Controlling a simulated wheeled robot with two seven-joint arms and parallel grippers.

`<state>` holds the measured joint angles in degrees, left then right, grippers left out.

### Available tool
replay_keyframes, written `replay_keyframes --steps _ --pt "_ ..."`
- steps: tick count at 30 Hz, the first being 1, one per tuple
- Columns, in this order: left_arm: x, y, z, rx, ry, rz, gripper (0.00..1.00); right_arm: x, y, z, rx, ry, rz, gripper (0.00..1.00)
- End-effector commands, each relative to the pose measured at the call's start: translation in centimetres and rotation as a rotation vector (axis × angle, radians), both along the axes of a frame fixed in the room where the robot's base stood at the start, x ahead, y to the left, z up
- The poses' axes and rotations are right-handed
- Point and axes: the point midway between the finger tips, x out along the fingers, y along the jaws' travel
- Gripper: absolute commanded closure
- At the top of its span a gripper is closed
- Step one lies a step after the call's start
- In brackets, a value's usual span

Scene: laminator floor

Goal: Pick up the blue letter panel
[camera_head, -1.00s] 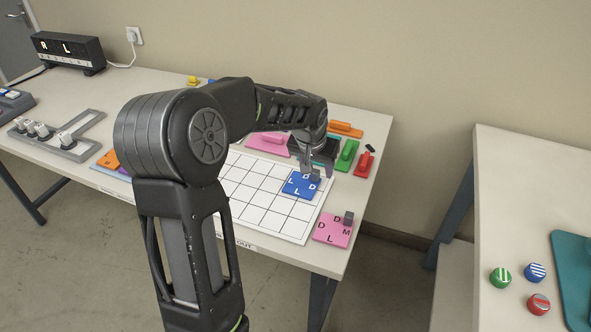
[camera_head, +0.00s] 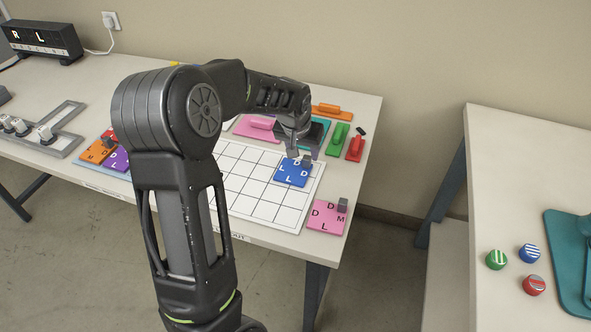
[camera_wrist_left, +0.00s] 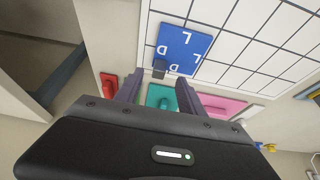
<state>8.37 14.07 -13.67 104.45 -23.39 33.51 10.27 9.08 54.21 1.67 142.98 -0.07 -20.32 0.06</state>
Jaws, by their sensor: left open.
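The blue letter panel (camera_head: 291,175), marked with L and D letters and with a grey knob at its far right corner, lies on the right part of the white grid board (camera_head: 253,192). My left gripper (camera_head: 298,152) is open and empty, just above and behind the panel's far edge by the knob. In the left wrist view, the blue panel (camera_wrist_left: 188,44) lies beyond the open fingers (camera_wrist_left: 159,82). Its knob (camera_wrist_left: 159,69) lines up with the gap between them. I cannot tell how high the fingertips are above the knob. My right gripper is not in view.
A pink letter panel (camera_head: 327,216) lies at the board's near right corner. Orange (camera_head: 98,149) and purple (camera_head: 119,159) panels lie left, partly behind my arm.

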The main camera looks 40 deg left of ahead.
Motion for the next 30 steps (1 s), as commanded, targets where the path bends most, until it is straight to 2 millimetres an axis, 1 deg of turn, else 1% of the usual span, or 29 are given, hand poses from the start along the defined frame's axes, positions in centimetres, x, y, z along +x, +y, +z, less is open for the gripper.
replay_keyframes --steps 4,7,11,13,16,19,30 --pt "0.1 0.0 -0.1 0.000 0.001 0.000 0.54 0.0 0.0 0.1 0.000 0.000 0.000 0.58" --pt "0.4 0.1 -0.8 -0.001 0.002 0.000 0.54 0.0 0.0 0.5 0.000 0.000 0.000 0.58" --pt "1.1 0.3 -2.5 -0.001 0.005 0.000 0.54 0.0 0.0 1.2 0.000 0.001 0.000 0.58" --pt "1.5 0.5 -3.5 0.000 0.004 0.000 0.54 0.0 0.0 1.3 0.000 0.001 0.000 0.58" --pt "1.9 0.6 -4.5 0.000 0.001 0.000 0.54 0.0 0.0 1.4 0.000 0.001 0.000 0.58" --pt "2.1 0.6 -4.8 -0.001 0.000 0.000 0.54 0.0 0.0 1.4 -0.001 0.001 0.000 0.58" --pt "2.0 0.6 -4.7 0.000 0.000 0.000 0.54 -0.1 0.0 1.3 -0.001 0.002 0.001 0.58"
